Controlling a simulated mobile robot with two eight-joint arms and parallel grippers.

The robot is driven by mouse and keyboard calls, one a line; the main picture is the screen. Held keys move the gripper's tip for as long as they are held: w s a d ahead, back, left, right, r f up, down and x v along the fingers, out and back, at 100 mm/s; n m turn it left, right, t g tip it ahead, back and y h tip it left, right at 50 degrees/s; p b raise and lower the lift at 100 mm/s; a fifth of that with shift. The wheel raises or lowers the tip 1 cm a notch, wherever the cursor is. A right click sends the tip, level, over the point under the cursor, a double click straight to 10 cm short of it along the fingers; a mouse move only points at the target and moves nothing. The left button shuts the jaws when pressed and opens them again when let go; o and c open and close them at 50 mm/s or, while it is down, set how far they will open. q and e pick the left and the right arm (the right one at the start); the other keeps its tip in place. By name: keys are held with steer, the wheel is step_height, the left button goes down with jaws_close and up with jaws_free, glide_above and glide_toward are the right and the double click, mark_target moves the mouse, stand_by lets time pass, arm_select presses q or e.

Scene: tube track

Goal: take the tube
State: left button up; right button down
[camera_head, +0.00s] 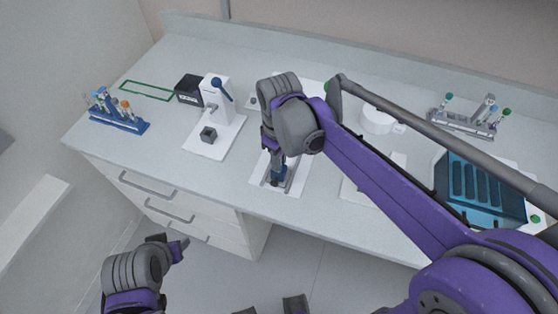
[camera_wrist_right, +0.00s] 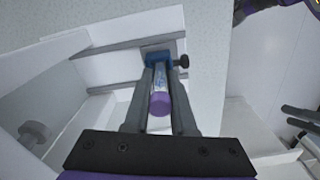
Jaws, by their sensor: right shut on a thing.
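The tube (camera_wrist_right: 160,101) has a purple cap and a pale labelled body. In the right wrist view it sits between the two fingers of my right gripper (camera_wrist_right: 160,78), which is shut on it. The tube's far end is at a small blue holder (camera_wrist_right: 155,57) with a dark knob, on a track with grey rails (camera_wrist_right: 110,47). In the head view my right gripper (camera_head: 278,164) points down over the track; the tube is mostly hidden there. My left gripper (camera_head: 178,248) is low at the left, in front of the drawers, away from the bench; its opening is unclear.
A blue tube rack (camera_head: 118,122) stands at the bench's left end. A white device with a blue knob (camera_head: 222,90) stands left of the track. A blue tray (camera_head: 478,190) and another rack (camera_head: 468,122) are at the right. A white round thing (camera_head: 377,120) stands behind my right arm.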

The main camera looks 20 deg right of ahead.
step_height(320, 180, up, 10)
steer(key=shift+f, duration=0.1)
stand_by(0.4)
